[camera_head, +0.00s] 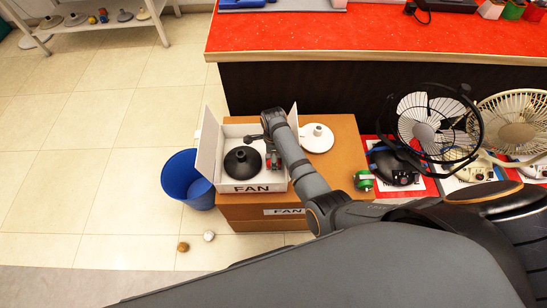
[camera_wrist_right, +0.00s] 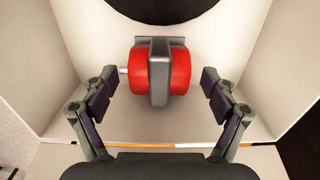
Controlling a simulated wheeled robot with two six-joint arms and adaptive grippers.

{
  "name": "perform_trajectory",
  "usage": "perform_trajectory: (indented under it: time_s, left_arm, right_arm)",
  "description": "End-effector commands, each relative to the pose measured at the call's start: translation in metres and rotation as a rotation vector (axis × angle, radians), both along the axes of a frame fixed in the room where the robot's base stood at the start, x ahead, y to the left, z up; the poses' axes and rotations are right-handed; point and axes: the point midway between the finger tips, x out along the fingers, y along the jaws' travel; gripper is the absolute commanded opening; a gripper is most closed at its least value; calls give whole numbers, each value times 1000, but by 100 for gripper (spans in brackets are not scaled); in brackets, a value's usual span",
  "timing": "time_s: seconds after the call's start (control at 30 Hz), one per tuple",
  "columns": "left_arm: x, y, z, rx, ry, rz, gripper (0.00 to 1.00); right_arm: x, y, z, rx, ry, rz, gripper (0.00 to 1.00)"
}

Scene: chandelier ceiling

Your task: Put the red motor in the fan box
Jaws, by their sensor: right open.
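The white fan box (camera_head: 201,158), marked FAN, stands open on a brown carton, with a black dome-shaped fan base (camera_head: 242,161) inside. The red motor (camera_wrist_right: 159,72), red with a grey band around its middle, lies on the box floor in the right wrist view, beside the black base. In the head view my arm hides most of it. My right gripper (camera_wrist_right: 160,90) is open over the box, one finger on each side of the motor. There is a gap between each finger and the motor. My left gripper is not in view.
A white fan base (camera_head: 316,138) sits on the brown carton (camera_head: 345,150) right of the box. A green motor (camera_head: 364,181) lies near its right edge. Fans (camera_head: 425,120) stand farther right. A blue bin (camera_head: 184,180) stands left. A red counter (camera_head: 370,35) runs behind.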

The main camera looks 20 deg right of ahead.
Motion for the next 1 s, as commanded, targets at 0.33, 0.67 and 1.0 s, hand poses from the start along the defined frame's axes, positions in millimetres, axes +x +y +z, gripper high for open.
perform_trajectory:
  time_s: [0.33, 0.67, 1.0]
  left_arm:
    - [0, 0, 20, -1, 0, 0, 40]
    - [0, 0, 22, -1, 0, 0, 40]
    - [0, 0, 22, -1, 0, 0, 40]
  right_arm:
    - [0, 1, 84, 1, -2, -1, 86]
    - [0, 0, 104, 0, 0, 0, 86]
    - [0, 0, 104, 0, 0, 0, 86]
